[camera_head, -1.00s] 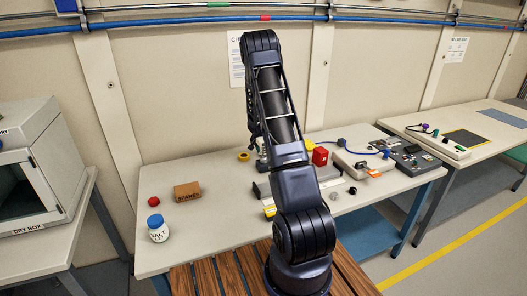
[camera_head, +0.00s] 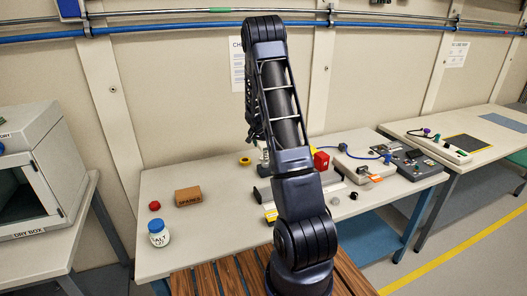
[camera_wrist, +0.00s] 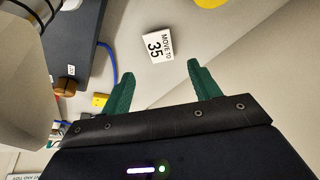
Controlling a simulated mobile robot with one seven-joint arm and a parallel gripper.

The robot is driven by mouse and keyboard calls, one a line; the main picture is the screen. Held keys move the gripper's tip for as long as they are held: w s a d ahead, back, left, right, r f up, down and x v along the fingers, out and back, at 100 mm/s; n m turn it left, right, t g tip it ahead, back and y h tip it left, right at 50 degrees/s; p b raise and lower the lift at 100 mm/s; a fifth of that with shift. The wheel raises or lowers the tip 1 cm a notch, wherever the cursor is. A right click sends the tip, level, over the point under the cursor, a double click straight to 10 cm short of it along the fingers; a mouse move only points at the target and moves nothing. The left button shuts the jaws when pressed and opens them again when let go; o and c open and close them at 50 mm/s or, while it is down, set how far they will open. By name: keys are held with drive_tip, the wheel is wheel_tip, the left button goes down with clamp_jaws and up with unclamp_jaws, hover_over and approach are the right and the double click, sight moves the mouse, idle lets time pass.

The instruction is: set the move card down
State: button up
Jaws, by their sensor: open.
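The move card (camera_wrist: 158,47) is a small white block-like card with "MOVE TO 35" in black. In the wrist view it stands or lies on a pale surface, just beyond my fingertips. My gripper (camera_wrist: 160,70) has two green fingers, spread wide and empty. The card sits past the gap between them and appears free of both; its exact distance is hard to tell. In the head view my arm hides the gripper and the card cannot be made out.
The wrist view shows a dark box (camera_wrist: 75,42), a blue cable (camera_wrist: 109,72) and a yellow piece (camera_wrist: 100,100) at left. The bench's front left is mostly clear.

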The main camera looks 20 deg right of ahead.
drive_tip(key=s+a+r+n+y, duration=0.15)
drive_tip(key=s+a+r, duration=0.25)
drive_tip(key=s+r, duration=0.75)
drive_tip(key=s+a+r+n, duration=0.2)
drive_tip(key=s+a+r, duration=0.3)
drive_tip(key=s+r, duration=0.65)
drive_tip(key=s+a+r+n, duration=0.1)
drive_tip(key=s+a+r, duration=0.1)
drive_tip(key=s, duration=0.6)
drive_tip(key=s+a+r+n+t+y, duration=0.1)
drive_tip(key=s+a+r+n, duration=0.1)
drive_tip(key=s, duration=0.6)
drive_tip(key=s+a+r+n, duration=0.2)
drive_tip(key=s+a+r, duration=0.1)
drive_tip(key=s, duration=0.5)
drive_tip(key=shift+s+a+r+y, duration=0.3)
drive_tip(key=shift+r+y, duration=0.05)
